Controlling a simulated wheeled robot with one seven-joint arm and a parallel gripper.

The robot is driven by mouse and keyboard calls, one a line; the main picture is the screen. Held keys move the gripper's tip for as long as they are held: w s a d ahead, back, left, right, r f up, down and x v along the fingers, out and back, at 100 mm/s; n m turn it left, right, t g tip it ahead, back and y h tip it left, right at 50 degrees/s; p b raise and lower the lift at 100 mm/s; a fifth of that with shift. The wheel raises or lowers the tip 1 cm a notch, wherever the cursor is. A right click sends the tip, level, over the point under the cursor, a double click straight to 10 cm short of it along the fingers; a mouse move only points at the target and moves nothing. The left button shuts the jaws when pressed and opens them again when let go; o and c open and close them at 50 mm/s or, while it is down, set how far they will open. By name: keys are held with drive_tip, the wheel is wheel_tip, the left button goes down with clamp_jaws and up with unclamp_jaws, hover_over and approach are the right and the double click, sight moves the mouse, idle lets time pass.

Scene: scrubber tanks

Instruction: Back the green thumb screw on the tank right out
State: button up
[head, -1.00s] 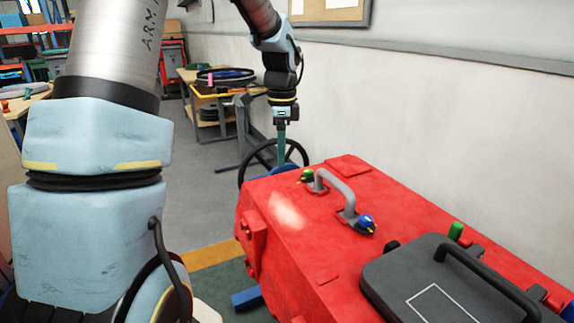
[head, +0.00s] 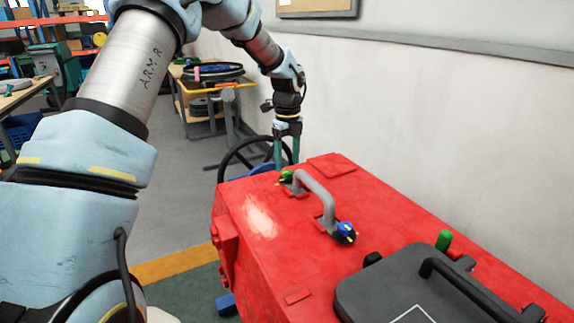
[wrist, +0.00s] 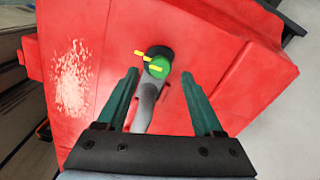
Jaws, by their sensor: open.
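The green thumb screw (head: 286,176) with yellow marks sits on top of the red tank (head: 262,195), at the far end of the grey handle (head: 318,196). In the wrist view the screw (wrist: 158,67) has a dark collar and shows ahead, in the gap between the fingertips. My gripper (head: 288,162) is open and points down over the far end of the tank, by the screw. In the wrist view my gripper (wrist: 159,76) has a green finger on either side of the screw's line, neither visibly touching it.
A blue thumb screw (head: 346,231) sits at the handle's near end. A black lid with a handle (head: 400,284) and a green upright peg (head: 444,240) are nearer. A black wheel (head: 236,158) stands beyond the tank; the wall runs along the right.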

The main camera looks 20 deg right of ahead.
sight(286, 176)
drive_tip(key=shift+f, duration=1.4)
clamp_jaws()
